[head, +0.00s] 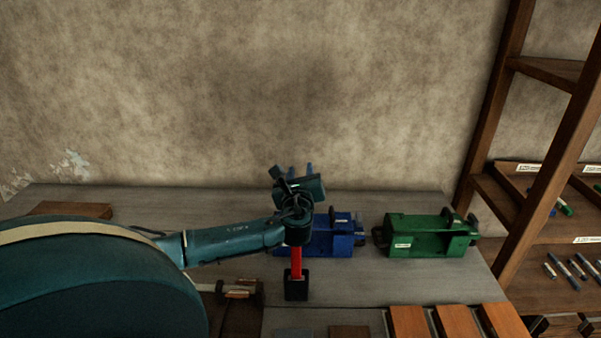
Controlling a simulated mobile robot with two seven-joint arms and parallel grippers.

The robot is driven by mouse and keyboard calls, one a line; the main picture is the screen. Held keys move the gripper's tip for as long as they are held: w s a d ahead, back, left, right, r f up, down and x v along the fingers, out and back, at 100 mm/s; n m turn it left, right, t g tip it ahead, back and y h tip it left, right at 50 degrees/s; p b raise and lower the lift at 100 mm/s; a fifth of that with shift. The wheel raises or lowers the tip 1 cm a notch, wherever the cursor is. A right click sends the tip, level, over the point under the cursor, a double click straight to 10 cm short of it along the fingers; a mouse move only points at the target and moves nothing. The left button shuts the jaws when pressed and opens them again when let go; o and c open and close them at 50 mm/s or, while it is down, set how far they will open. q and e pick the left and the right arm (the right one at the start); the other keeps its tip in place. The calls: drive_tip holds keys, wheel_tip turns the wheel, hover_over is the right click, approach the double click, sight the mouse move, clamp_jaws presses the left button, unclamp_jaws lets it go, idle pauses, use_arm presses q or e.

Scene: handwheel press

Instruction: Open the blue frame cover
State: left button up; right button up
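The blue frame (342,238) sits on the grey table, right of the picture's middle. My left arm comes in from the left, and my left gripper (297,192) is over the frame's left part in the picture. The dark wrist and gripper hide that part, so I cannot tell how the cover lies or whether they touch it. Blue upright pieces show just above the gripper; what they belong to is unclear. The gripper's fingers are not clear enough to tell open from shut. My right gripper is not in view.
A green frame (428,236) stands to the right. A red upright piece (296,262) with a black block at its foot shows below my wrist. Orange slats (458,321) lie at the front edge. A wooden shelf (545,72) rises at the right. Grey tabletop (365,280) is clear before the frames.

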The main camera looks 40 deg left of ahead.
use_arm(q)
clamp_jaws()
idle(1.2)
drive_tip(key=c, duration=0.6)
unclamp_jaws()
drive_tip(key=shift+c, duration=0.2)
drive_tip(key=o, duration=0.6)
drive_tip(key=shift+o, duration=0.2)
drive_tip(key=b+v, duration=0.1)
drive_tip(key=v, duration=0.6)
drive_tip(key=shift+s, duration=0.25)
drive_tip(key=shift+d, duration=0.15)
drive_tip(key=shift+c, duration=0.5)
